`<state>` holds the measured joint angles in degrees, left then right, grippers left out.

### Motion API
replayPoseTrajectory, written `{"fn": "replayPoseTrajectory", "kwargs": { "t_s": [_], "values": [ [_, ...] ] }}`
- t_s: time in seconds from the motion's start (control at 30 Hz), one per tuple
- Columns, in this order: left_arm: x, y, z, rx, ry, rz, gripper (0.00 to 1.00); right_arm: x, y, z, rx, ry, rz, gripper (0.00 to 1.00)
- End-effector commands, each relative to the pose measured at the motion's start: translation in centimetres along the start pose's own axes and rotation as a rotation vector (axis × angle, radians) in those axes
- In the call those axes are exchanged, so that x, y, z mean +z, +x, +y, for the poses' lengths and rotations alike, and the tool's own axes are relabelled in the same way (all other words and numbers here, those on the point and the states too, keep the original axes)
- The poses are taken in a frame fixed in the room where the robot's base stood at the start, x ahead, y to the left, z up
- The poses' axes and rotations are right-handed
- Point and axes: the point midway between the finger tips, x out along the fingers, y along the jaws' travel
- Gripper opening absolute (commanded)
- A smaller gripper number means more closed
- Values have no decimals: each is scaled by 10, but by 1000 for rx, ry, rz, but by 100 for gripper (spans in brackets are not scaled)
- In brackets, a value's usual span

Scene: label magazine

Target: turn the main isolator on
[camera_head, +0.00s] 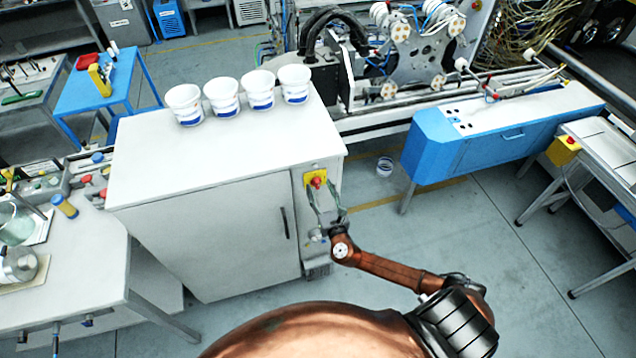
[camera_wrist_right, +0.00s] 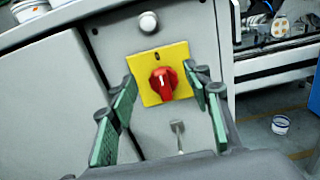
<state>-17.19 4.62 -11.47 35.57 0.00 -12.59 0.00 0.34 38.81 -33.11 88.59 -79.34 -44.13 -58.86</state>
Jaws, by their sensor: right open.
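The main isolator is a red rotary knob (camera_wrist_right: 163,83) on a square yellow plate (camera_wrist_right: 145,64), on the front of a grey-white cabinet. In the wrist view its grip bar looks close to upright; I cannot read its marks. In the head view the knob (camera_head: 316,182) and plate (camera_head: 314,173) show at the cabinet's upper right. My right gripper (camera_head: 320,193) is open in front of the plate. In the wrist view its green-padded fingers stand on either side of the knob, apparently not touching it. My left gripper is not in view.
Several white cups (camera_head: 222,97) stand on the cabinet top (camera_head: 160,150). A white round knob (camera_wrist_right: 148,22) sits above the plate and a small metal part (camera_wrist_right: 178,130) below. A dark door handle (camera_head: 284,222) is left. A blue conveyor unit (camera_head: 430,148) stands right, beyond open floor.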

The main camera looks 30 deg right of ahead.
Motion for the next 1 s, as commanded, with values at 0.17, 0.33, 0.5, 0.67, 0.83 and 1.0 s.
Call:
{"fn": "replayPoseTrajectory", "kwargs": {
  "t_s": [0.17,0.33,0.5,0.67,0.83,1.0],
  "values": [
    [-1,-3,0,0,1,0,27,0,20,0,-1,0,1,45],
    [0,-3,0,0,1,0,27,-1,26,0,0,2,2,45],
    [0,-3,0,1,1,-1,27,-1,26,0,-1,2,2,45],
    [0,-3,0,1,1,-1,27,-1,26,0,-1,2,2,36],
    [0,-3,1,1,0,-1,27,-1,26,0,-1,2,2,24],
    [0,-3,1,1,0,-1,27,-1,26,-1,-1,2,2,13]
  ]
}}
